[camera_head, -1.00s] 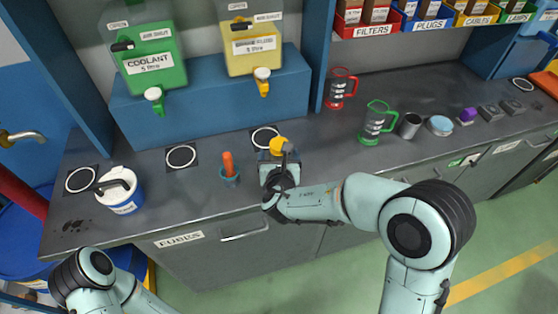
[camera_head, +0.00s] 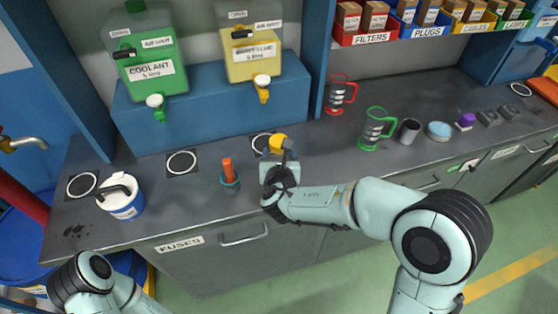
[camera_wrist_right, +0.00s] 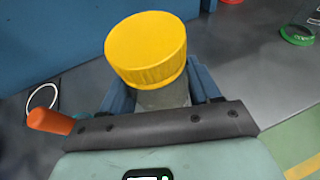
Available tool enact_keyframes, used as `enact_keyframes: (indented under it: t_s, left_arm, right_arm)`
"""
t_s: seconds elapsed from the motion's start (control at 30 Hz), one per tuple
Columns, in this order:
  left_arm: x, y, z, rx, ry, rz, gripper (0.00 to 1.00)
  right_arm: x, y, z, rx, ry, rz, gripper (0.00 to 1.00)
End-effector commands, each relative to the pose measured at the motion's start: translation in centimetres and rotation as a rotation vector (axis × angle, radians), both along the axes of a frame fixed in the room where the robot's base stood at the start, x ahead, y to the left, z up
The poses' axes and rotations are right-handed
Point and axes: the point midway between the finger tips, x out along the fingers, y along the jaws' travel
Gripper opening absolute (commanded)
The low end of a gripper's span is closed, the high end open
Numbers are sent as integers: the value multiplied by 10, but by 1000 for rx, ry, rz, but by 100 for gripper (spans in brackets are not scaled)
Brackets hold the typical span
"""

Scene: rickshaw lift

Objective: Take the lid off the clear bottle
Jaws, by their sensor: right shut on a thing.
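The clear bottle (camera_wrist_right: 165,97) with its yellow lid (camera_wrist_right: 150,50) is between the blue fingers of my right gripper (camera_wrist_right: 160,92) in the right wrist view. The fingers are shut on the bottle's body below the lid, and the lid is on top. In the head view, the lid (camera_head: 279,143) shows just beyond the right gripper (camera_head: 279,165), above the front part of the bench. The gripper hides most of the bottle, and I cannot tell whether its base touches the bench. My left gripper is out of view; only part of that arm shows at the lower left.
A white-lidded tub (camera_head: 121,198) stands farther left. A red jug (camera_head: 339,94) and green jug (camera_head: 375,130) stand right. Coolant (camera_head: 150,60) and yellow-fluid tanks (camera_head: 252,50) sit behind.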

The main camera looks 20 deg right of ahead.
Motion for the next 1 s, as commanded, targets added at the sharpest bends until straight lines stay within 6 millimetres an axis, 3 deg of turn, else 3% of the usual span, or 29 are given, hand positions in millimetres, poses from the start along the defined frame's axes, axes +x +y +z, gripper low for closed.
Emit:
enact_keyframes:
  t_s: [0.03,0.3,0.5,0.7,1.0]
  left_arm:
    - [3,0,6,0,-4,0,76]
    - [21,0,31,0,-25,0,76]
    - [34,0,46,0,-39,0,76]
    - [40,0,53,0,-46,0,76]
    - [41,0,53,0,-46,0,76]
  right_arm:
    - [1,0,18,4,-8,0,32]
    - [2,1,100,5,-9,1,32]
    - [1,0,144,3,-7,1,32]
    - [1,0,164,0,-2,1,32]
    - [0,0,167,-1,0,1,32]
